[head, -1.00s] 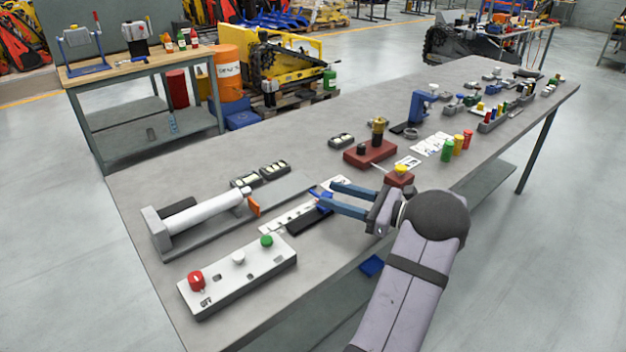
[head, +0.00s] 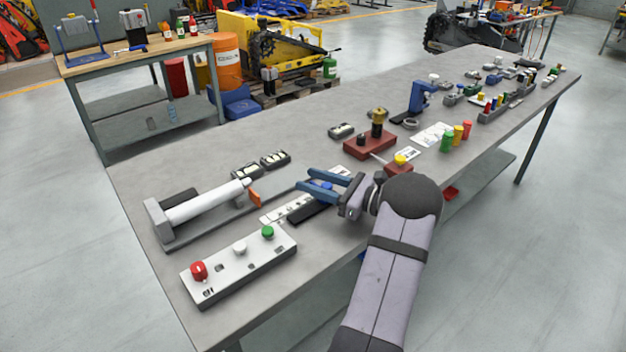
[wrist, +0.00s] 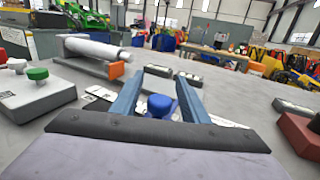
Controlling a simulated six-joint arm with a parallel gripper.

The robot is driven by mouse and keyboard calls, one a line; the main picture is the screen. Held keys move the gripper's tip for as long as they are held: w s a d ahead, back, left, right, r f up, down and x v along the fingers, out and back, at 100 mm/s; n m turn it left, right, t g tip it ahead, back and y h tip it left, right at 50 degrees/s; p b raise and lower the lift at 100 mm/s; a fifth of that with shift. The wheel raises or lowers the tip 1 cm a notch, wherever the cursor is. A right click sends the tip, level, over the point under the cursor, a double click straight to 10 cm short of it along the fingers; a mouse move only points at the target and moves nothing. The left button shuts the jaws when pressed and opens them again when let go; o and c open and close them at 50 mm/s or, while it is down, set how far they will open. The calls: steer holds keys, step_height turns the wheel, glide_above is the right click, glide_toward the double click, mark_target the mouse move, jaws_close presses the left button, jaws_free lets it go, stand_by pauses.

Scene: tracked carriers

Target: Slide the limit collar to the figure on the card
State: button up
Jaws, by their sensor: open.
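A blue rounded knob-like piece, which looks like the limit collar (wrist: 160,105), stands between my two blue fingers in the wrist view. In the head view it shows as a small blue patch (head: 325,186), mostly hidden by the fingers. My gripper (head: 307,179) is open around it; a gap shows on the left side in the wrist view, and contact on the right cannot be told. A white marked strip (head: 288,209) lies beside a dark bar left of the gripper. I cannot read its marks or any figure on a card.
A white cylinder on a grey rail (head: 205,203) with an orange end plate (head: 255,198) lies to the left. A button box (head: 240,267) stands in front of it. A red-brown block with a brass fitting (head: 370,146) stands behind my gripper.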

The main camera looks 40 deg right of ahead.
steer(key=shift+w, duration=0.1)
jaws_close()
steer(key=shift+a+p, duration=0.35)
steer(key=shift+a, duration=1.25)
jaws_free()
steer(key=shift+d, duration=0.1)
